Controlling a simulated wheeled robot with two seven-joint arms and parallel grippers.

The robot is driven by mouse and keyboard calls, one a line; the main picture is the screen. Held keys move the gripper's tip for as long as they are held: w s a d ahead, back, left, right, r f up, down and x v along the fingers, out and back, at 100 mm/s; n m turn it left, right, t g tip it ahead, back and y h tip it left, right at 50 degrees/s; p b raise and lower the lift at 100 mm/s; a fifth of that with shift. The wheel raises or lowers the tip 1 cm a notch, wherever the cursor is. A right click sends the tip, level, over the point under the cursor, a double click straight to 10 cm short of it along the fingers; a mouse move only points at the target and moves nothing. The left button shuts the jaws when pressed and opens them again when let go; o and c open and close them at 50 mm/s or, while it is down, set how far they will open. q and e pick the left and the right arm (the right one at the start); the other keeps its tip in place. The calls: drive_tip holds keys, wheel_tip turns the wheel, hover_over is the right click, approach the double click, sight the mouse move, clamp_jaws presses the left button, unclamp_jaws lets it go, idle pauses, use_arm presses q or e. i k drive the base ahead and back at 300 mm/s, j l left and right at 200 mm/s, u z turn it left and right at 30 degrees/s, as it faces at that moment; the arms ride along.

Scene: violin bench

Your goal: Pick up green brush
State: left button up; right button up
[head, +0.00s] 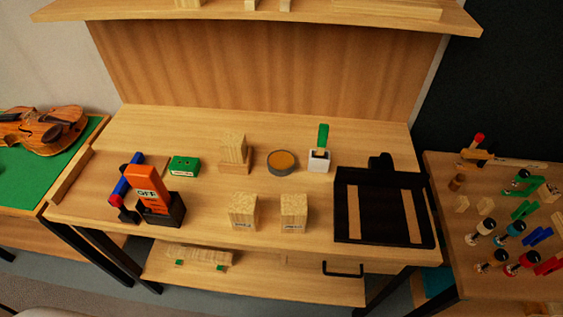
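A green brush (323,136) stands upright in a small white holder (319,162) on the workbench, right of centre. Its flat green handle points up. Its lower end is hidden inside the holder. Neither of my grippers is in the head view.
A round tin (283,161) sits just left of the holder, and a black tray (383,210) lies to its right. Two wooden blocks (294,212) stand in front. An orange device (150,189) and a green box (184,166) are on the left. A shelf (270,14) overhangs the back.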

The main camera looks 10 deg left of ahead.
sight(324, 128)
drive_tip(key=u, duration=0.7)
drive_tip(key=k+l+u, duration=0.15)
drive_tip(key=l+u, duration=0.2)
drive_tip(key=k+l+u, duration=0.2)
drive_tip(key=l+u, duration=0.15)
drive_tip(key=k+l+u, duration=0.2)
drive_tip(key=l+u, duration=0.15)
drive_tip(key=k+l, duration=0.2)
drive_tip(key=l, duration=0.1)
